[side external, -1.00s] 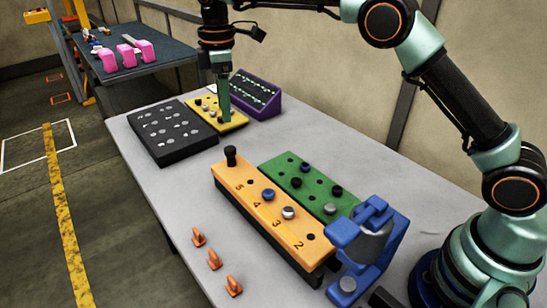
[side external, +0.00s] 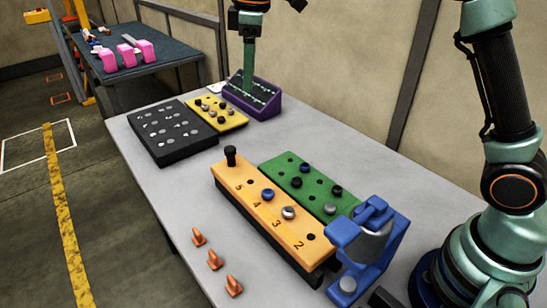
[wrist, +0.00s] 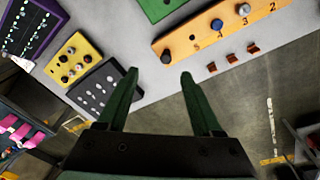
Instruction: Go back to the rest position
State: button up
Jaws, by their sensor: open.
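My gripper (side external: 248,92) hangs fingers down at the back of the table in the side view. Its green fingers appear in front of the purple sloped rack (side external: 266,98). In the wrist view my gripper (wrist: 160,75) has its two fingers spread apart, with nothing between them. It is raised above the table. The yellow block (side external: 232,122) with several dark and light pegs lies below and left of the fingers in the side view. It also shows in the wrist view (wrist: 88,43).
A black tray (side external: 150,150) with grey spots lies left of the yellow block. An orange numbered block (side external: 245,195) and a green block (side external: 345,198) hold pegs. A blue fixture (side external: 345,232) stands near my base. Several small orange clips (side external: 214,259) lie at the front edge. Bare table surrounds them.

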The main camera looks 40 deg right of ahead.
jog(key=s+d+r+m+t, duration=0.25)
jog(key=s+d+m, duration=0.3)
jog(key=s, duration=0.45)
jog(key=s+d+f+m+t, duration=0.1)
jog(key=s+d+f+m, duration=0.1)
jog(key=s, duration=0.3)
jog(key=s+d+f+m, duration=0.2)
jog(key=s+d+f, duration=0.1)
jog(key=s, duration=0.3)
jog(key=shift+f+m+t, duration=0.35)
jog(key=shift+f, duration=0.25)
